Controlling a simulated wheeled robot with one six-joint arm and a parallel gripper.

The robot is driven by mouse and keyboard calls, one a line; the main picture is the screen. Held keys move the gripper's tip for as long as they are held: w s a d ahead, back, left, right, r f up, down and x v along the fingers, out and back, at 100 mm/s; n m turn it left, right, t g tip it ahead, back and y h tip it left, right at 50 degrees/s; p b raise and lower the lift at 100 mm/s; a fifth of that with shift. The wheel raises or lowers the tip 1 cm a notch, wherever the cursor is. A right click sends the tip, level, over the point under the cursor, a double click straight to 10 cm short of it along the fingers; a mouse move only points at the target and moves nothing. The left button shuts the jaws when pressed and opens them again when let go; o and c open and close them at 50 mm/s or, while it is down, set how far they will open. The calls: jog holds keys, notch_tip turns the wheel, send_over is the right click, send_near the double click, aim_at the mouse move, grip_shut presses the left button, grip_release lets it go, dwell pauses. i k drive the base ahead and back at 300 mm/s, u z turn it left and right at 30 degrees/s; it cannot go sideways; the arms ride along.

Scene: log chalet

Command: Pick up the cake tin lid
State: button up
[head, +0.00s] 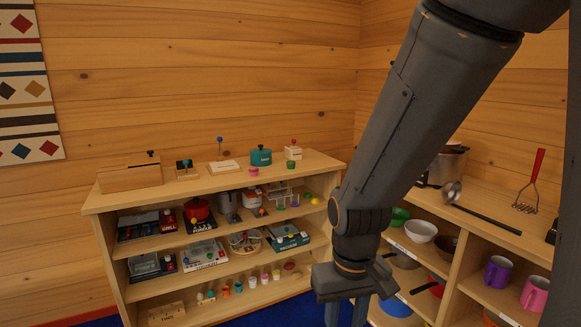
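A round teal tin (261,158) with a dark knob on top stands on the top board of the shelf unit, right of its middle. It looks like the cake tin, and its top looks covered, but the lid's edge is too small to make out. My gripper (345,315) hangs pointing down at the bottom of the head view, right of the shelf unit and well away from the tin. Its two fingers stand apart with nothing seen between them. Their tips are cut off by the frame edge.
Beside the tin stand a white block with a red knob (293,151), a pink piece (254,171) and a white board with a blue-knobbed peg (223,165). A wooden box (131,177) is at the left end. A second shelf unit (512,236) with bowls and mugs stands right.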

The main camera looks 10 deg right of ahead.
aim_at(260, 150)
jog(key=z, duration=0.1)
jog(key=i, duration=2.35)
jog(key=u, duration=0.55)
